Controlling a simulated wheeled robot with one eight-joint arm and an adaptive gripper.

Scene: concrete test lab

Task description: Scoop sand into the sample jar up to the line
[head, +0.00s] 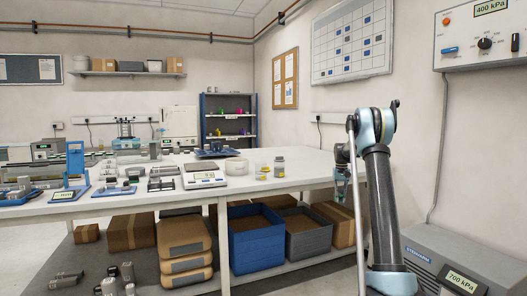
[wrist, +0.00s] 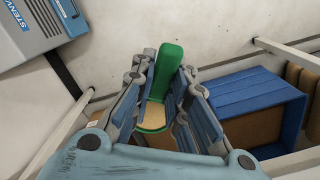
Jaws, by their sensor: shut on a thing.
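In the wrist view my gripper (wrist: 160,88) is shut on a green scoop (wrist: 172,62). A tan surface shows within its green rim and looks like sand (wrist: 152,116); the fingers hide part of the scoop. Two small jars stand on the bench, a grey one (head: 279,169) with a yellowish band and a low yellowish one (head: 261,174). Which is the sample jar, and its line, is too small to tell. A wide pale dish (head: 237,167) stands left of them.
A scale (head: 203,178) and several instruments fill the bench's left side. The bench top (head: 310,175) is clear right of the jars. A blue crate (head: 256,251) and grey crate (head: 309,245) sit on the lower shelf. A compressor (head: 465,262) stands at right.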

